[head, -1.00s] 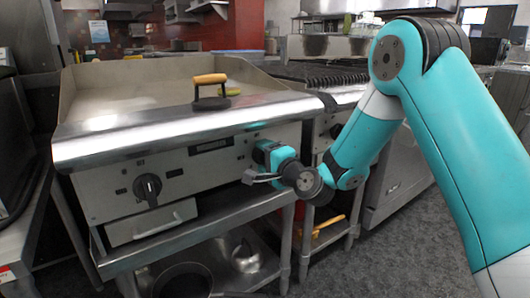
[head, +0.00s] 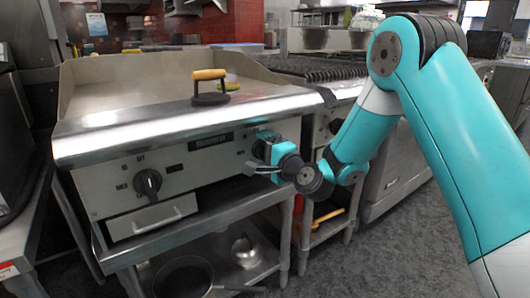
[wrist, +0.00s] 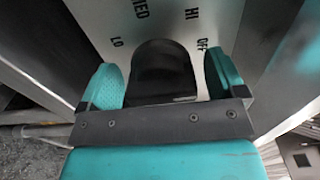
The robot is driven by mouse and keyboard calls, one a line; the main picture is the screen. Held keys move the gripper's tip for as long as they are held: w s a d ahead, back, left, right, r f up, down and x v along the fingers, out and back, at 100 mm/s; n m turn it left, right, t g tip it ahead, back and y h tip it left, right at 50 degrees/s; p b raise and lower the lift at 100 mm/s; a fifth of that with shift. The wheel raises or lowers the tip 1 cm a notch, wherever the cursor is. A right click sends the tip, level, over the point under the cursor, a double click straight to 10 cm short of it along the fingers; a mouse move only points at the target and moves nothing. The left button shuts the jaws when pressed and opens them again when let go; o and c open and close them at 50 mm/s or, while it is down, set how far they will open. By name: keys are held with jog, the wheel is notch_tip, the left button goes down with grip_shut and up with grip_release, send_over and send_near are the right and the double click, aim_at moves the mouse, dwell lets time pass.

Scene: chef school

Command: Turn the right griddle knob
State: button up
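The steel griddle (head: 180,132) has a front panel with a black left knob (head: 148,183). My gripper (head: 258,156) is at the right part of this panel. The right knob is hidden behind my gripper in the head view. In the wrist view, a black knob (wrist: 162,72) sits between the two teal fingers of my gripper (wrist: 165,80), with LO, MED, HI and OFF marks around it. The fingers are spread on either side. A narrow strip of panel shows between the knob and the right finger; contact on the left is unclear.
A press with a wooden handle (head: 210,88) stands on the griddle top. A black grate (head: 310,68) is to the right. A lower shelf (head: 255,270) holds a pan (head: 183,277). A drawer (head: 152,217) sits below the left knob.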

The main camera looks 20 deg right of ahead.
jog(key=b+v, duration=1.7)
jog(key=shift+s, duration=0.15)
